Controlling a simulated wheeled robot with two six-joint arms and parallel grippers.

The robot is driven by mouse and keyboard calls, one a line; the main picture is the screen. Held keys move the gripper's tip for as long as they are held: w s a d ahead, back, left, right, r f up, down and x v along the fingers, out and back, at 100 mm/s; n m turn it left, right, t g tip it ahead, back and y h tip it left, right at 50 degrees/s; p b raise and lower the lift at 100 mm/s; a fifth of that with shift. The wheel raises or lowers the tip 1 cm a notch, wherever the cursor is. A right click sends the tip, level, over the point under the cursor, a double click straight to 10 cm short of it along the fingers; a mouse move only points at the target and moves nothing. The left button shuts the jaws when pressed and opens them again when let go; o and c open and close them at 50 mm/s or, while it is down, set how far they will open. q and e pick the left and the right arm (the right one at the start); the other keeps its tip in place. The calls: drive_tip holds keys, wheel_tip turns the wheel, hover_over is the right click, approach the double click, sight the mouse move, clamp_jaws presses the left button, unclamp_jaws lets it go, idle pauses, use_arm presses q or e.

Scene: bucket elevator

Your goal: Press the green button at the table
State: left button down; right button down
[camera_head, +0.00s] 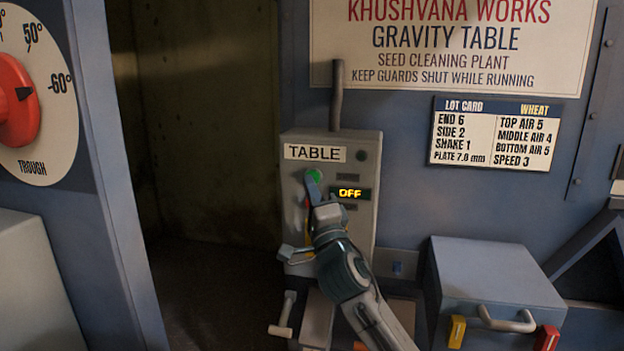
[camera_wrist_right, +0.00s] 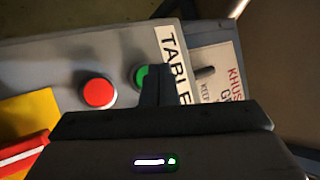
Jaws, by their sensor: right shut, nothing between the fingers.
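The grey control box labelled TABLE (camera_head: 366,222) is on the blue wall in the head view. Its green button (camera_head: 315,174) shows just above my right gripper (camera_head: 311,186), whose fingertips are at or just under it. The box's display (camera_head: 350,194) reads OFF. In the right wrist view the green button (camera_wrist_right: 141,77) is partly hidden by my shut fingers (camera_wrist_right: 158,85), and a red button (camera_wrist_right: 99,93) lies to its left. I cannot tell whether the fingers touch the green button. My right gripper is shut and empty. My left gripper is not in view.
A large dial with a red knob (camera_head: 15,100) is at the left. A lot card (camera_head: 494,134) hangs to the right of the box. A blue-grey box with a handle (camera_head: 490,275) stands at the lower right. A dark recess opens left of the control box.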

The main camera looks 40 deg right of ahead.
idle(0.9)
drive_tip(key=shift+w+d+b, duration=0.3)
drive_tip(key=shift+d+b, duration=0.05)
drive_tip(key=shift+b, duration=0.3)
drive_tip(key=shift+w+d+b, duration=0.3)
drive_tip(key=shift+b, duration=0.3)
idle(0.4)
idle(0.4)
drive_tip(key=shift+s+a, duration=0.55)
drive_tip(key=shift+a, duration=0.05)
